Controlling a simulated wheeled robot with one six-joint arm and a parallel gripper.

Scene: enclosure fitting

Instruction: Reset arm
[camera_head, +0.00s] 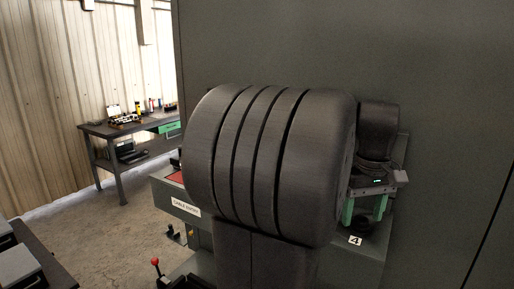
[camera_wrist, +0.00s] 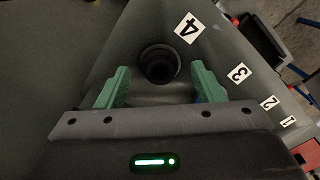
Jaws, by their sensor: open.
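My gripper (camera_head: 364,216) is at the right in the head view, pointing down over the grey surface beside label 4 (camera_head: 355,240). In the wrist view my gripper (camera_wrist: 160,84) shows two green fingers spread wide apart with nothing clamped between them. A dark round fitting (camera_wrist: 160,64) with a hollow centre lies between and just beyond the fingertips, near label 4 (camera_wrist: 189,28). I cannot tell whether a finger touches it. My own arm hides much of the middle of the head view.
Labels 3 (camera_wrist: 239,72), 2 (camera_wrist: 268,103) and 1 (camera_wrist: 289,121) run along the grey panel. A "cable entry" sign (camera_head: 187,206) marks the shelf front. A red-knobbed lever (camera_head: 155,262) stands below. A workbench (camera_head: 130,128) with tools is at the back left, with open floor before it.

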